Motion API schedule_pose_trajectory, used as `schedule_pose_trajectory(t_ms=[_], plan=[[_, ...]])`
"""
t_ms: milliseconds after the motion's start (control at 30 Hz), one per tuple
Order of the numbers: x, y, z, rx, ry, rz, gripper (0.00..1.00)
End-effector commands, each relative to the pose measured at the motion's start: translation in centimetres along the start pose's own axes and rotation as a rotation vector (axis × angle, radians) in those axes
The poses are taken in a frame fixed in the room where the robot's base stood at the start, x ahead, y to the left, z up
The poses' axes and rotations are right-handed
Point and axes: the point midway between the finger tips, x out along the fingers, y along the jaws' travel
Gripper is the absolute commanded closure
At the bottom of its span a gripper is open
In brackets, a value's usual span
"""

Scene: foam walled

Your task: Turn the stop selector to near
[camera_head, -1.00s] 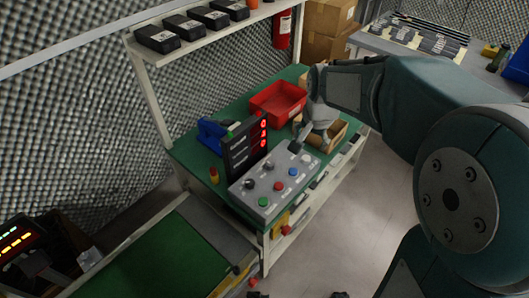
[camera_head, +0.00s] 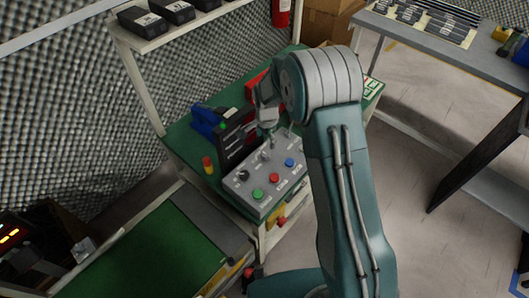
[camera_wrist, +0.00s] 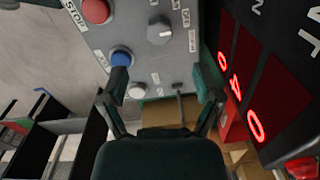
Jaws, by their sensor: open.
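A grey control panel (camera_head: 237,188) stands on the green bench with green, red and blue buttons along its front. Behind them are a dark knob (camera_head: 243,175) and a second knob (camera_head: 266,156). My gripper (camera_head: 267,128) is above the panel's far end. In the wrist view my gripper (camera_wrist: 161,85) is open, its fingers apart and empty, with a small slot or lever between them.
A dark display (camera_wrist: 240,65) with red digits rises close beside my right finger in the wrist view. The blue button (camera_wrist: 121,57) is near the left finger. A red bin (camera_head: 256,80) is partly hidden behind my arm. Open floor lies right of the bench.

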Motion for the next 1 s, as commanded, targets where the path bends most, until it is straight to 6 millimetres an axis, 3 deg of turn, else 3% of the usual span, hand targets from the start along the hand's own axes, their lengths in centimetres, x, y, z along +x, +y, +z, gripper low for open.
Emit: schedule_pose_trajectory(t_ms=[200,400,600,833,867,1000], plan=[[4.3,0.1,0.0,-0.001,-0.002,0.003,0.18],[7.4,0.1,0.0,-0.002,-0.001,0.002,0.18],[8.6,0.0,0.0,-0.002,0.000,-0.001,0.18],[8.6,0.0,0.0,-0.002,0.000,-0.001,0.18],[8.6,0.0,0.0,-0.002,0.000,-0.001,0.27],[8.6,0.0,0.0,-0.002,0.000,-0.001,0.89]])
